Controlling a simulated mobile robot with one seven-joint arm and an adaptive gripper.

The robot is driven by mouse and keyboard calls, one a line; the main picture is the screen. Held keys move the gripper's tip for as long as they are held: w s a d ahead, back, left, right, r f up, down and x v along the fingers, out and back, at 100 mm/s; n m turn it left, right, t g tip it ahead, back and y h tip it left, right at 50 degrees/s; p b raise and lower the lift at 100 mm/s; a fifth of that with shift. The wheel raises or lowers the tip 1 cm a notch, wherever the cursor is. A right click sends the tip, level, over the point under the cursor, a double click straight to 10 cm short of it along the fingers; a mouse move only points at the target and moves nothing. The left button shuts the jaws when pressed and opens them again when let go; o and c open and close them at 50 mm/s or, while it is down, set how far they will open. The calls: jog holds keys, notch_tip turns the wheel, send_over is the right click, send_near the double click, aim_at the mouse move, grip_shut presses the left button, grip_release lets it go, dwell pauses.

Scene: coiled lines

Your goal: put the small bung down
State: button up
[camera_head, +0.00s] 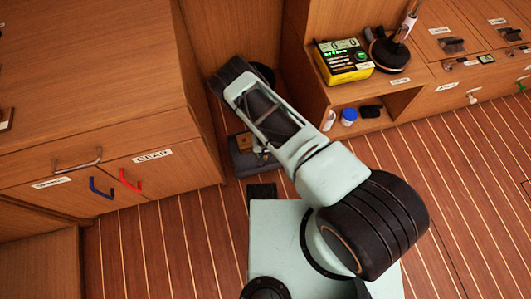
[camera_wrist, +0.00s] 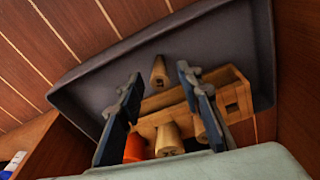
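In the wrist view my gripper (camera_wrist: 160,80) is open, its two blue fingers spread apart over a dark grey tray (camera_wrist: 95,80). A small tan, tapered bung (camera_wrist: 158,72) stands in the tray, framed between the fingertips with clear space on both sides. I cannot tell its exact height distance from the fingertips. A larger tan bung (camera_wrist: 168,138) and an orange one (camera_wrist: 135,149) show nearer the wrist, beside a wooden block holder (camera_wrist: 233,98). Another tan piece is partly hidden behind the right finger. In the head view my arm hides the gripper and most of the tray (camera_head: 243,160).
A wooden cabinet (camera_head: 155,95) stands close at the left of the tray, and a shelf unit (camera_head: 390,98) at the right. A yellow meter (camera_head: 343,65) and a dark round-based item (camera_head: 389,55) stand on the unit. A blue-capped jar (camera_head: 348,116) sits in its cubby. The striped floor is clear at right.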

notch_tip(320, 180, up, 12)
jog(key=s+p, duration=0.1)
jog(key=p, duration=0.3)
jog(key=shift+s, duration=0.25)
